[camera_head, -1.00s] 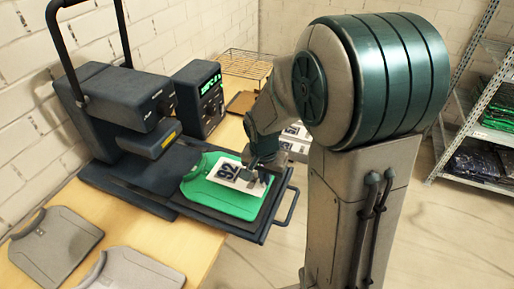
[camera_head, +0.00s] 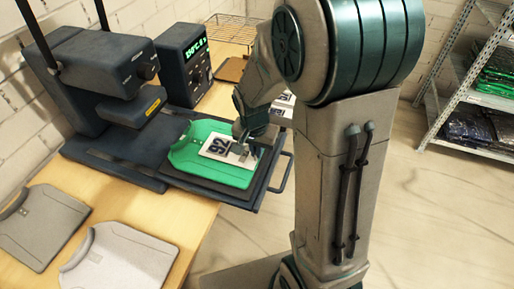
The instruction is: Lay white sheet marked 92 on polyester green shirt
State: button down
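The green shirt (camera_head: 186,156) lies flat on the dark lower plate of the heat press. The white sheet marked 92 (camera_head: 213,148) is over the right part of the shirt, with its number facing up. I cannot tell whether the sheet rests fully on the cloth or is slightly raised. My gripper (camera_head: 243,151) is at the sheet's right end, pointing down and touching or just above it. My fingers are small and dark here, and whether they are open or pinching the sheet is unclear.
The heat press (camera_head: 100,75) stands open behind the shirt, beside its control box (camera_head: 186,62) with a green display. Two grey shirts (camera_head: 40,225) (camera_head: 118,258) lie at the table's front left. More white sheets (camera_head: 285,98) lie partly behind my arm. A shelf (camera_head: 465,90) stands at right.

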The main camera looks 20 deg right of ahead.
dwell(0.3)
jog(key=c, duration=1.5)
grip_release()
jog(key=shift+c, duration=0.2)
notch_tip(320, 180, up, 14)
jog(key=s+a, duration=0.1)
jog(key=s+d+f+n+t, duration=0.1)
jog(key=s+n, duration=0.6)
jog(key=s, duration=0.6)
jog(key=shift+t+y, duration=0.4)
